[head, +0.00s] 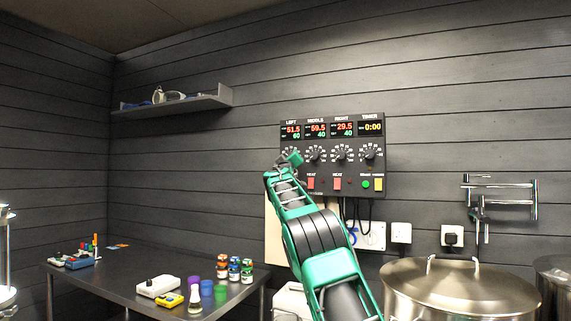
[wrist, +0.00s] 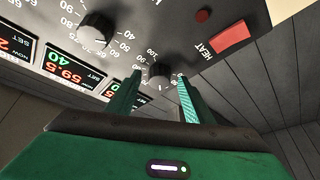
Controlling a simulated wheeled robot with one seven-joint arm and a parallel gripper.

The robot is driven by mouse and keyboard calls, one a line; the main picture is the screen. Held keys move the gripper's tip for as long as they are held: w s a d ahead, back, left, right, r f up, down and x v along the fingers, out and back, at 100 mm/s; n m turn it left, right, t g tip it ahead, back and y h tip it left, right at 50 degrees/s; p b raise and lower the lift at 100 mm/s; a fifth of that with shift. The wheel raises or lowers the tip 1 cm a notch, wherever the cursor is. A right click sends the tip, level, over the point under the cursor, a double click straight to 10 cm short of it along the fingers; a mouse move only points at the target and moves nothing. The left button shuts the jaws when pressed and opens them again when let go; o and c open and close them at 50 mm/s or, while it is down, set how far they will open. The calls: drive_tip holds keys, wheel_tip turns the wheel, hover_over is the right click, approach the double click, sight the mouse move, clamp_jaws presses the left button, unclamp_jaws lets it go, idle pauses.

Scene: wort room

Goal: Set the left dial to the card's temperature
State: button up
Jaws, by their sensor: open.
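The control panel (head: 332,184) hangs on the dark wall in the head view. Its LEFT display (head: 291,131) appears to read 51.5 over a green 60. My gripper (head: 288,163) is at the panel's left side and hides the left dial there. In the wrist view the left dial (wrist: 158,76), a black knob with a numbered scale, sits between the open fingers of my gripper (wrist: 160,80). I cannot tell whether either finger touches it. The middle dial (wrist: 97,27) is beyond the left finger. I see no readable temperature card.
Red heat switches (head: 337,183) sit below the dials; one (wrist: 232,38) is close to the right finger. A dark table (head: 120,284) with jars and small devices stands at left. A lidded steel kettle (head: 455,290) stands at right. A shelf (head: 175,105) hangs at upper left.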

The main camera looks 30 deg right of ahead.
drive_tip(key=shift+w+d+r, duration=0.1)
drive_tip(key=shift+w+d, duration=0.1)
drive_tip(key=shift+w, duration=0.1)
drive_tip(key=c, duration=1)
drive_tip(key=shift+w+a+m+g+h, duration=0.15)
drive_tip(key=shift+m+h, duration=0.5)
drive_tip(key=shift+m, duration=0.6)
drive_tip(key=shift+a+m+g+h, duration=0.15)
drive_tip(key=shift+m+h, duration=0.5)
drive_tip(key=shift+m, duration=0.6)
drive_tip(key=shift+c, duration=0.2)
drive_tip(key=o, duration=1)
drive_tip(key=shift+w, duration=0.1)
drive_tip(key=shift+o, duration=0.2)
drive_tip(key=shift+d, duration=0.1)
